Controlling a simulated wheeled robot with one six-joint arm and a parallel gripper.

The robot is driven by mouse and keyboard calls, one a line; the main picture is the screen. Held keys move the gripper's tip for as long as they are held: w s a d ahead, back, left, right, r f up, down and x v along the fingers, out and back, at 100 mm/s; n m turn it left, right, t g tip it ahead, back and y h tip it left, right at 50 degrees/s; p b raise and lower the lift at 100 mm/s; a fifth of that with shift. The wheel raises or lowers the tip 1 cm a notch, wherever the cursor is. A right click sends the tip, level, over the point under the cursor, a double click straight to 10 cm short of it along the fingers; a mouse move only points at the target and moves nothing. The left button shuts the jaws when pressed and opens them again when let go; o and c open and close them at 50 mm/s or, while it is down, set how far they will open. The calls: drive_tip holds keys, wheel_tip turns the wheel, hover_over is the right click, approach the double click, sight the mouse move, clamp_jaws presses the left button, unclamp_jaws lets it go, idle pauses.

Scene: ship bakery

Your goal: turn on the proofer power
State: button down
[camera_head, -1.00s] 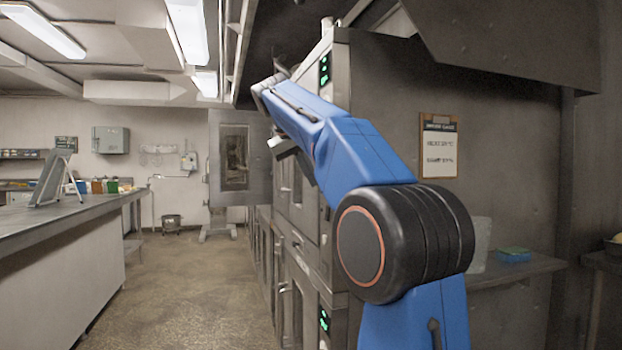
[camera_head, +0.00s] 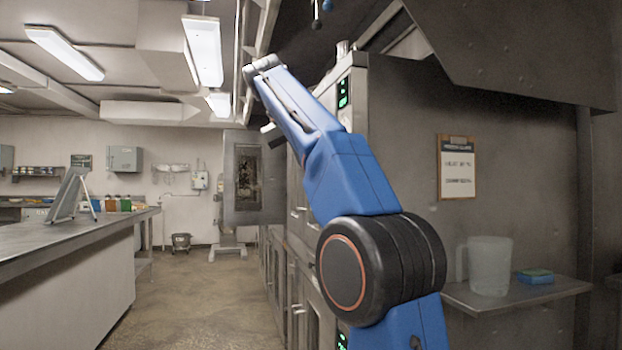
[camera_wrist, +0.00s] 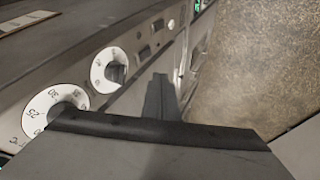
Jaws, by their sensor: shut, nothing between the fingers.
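A steel cabinet front with a control panel fills the left of the wrist view. On it are two white dials, a nearer one (camera_wrist: 55,108) with numbers and a farther one (camera_wrist: 108,70), each with a dark knob. Small dark switches (camera_wrist: 145,53) sit past the dials; their labels and positions are too small to read. My gripper (camera_wrist: 160,130) is shut and empty, across the bottom of the wrist view, in front of the panel and apart from the switches. In the head view my arm hides most of the gripper and panel. I cannot tell which switch is the proofer power.
Lit green displays (camera_head: 344,92) show on the tall steel cabinets. A clipboard (camera_head: 457,167) hangs on the side wall, above a shelf (camera_head: 520,294) with a clear bucket (camera_head: 490,266). A steel counter (camera_head: 75,238) stands left. The aisle floor (camera_head: 200,300) is clear.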

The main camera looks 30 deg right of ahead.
drive_tip(key=shift+a+r, duration=0.1)
drive_tip(key=shift+r, duration=0.05)
drive_tip(key=shift+a+f+y, duration=0.15)
drive_tip(key=shift+f+y, duration=0.15)
drive_tip(key=shift+f, duration=0.4)
drive_tip(key=d+f, duration=0.8)
drive_tip(key=d, duration=0.1)
drive_tip(key=shift+w+f, duration=0.35)
drive_tip(key=shift+w, duration=0.1)
drive_tip(key=shift+d, duration=0.1)
